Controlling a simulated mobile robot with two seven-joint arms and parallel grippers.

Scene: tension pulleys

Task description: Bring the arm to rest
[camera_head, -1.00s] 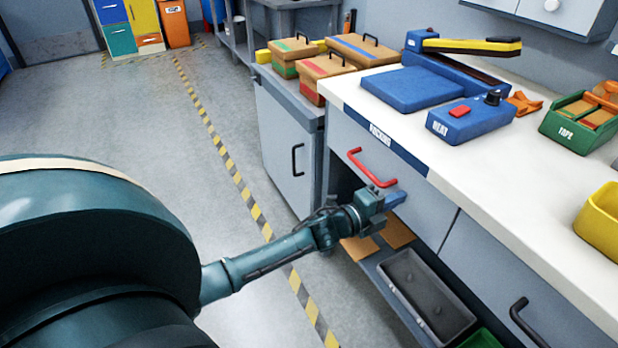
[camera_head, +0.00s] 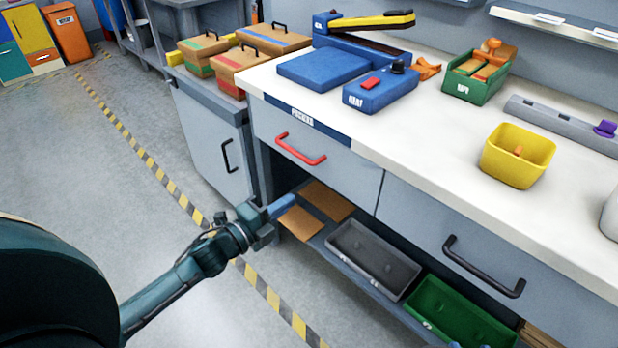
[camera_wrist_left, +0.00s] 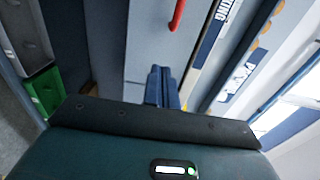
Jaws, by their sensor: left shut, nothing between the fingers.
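My left arm (camera_head: 170,287) comes in from the lower left in the head view. Its gripper (camera_head: 284,207) is in front of the open shelf space under the packing bench, below the drawer with the red handle (camera_head: 301,149). The blue fingers are together and empty. In the left wrist view the closed fingers (camera_wrist_left: 161,86) point toward the grey bench front, and part of the red handle (camera_wrist_left: 178,14) shows above them. At the bottom right of the head view a small dark blue-grey part shows over the green bin.
The white bench top (camera_head: 420,150) holds a blue sealer (camera_head: 325,68), a heat box (camera_head: 380,92), a green tape holder (camera_head: 478,78) and a yellow bin (camera_head: 517,155). A grey tray (camera_head: 374,259) and a green bin (camera_head: 450,312) sit on the lower shelf. Floor at left is clear.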

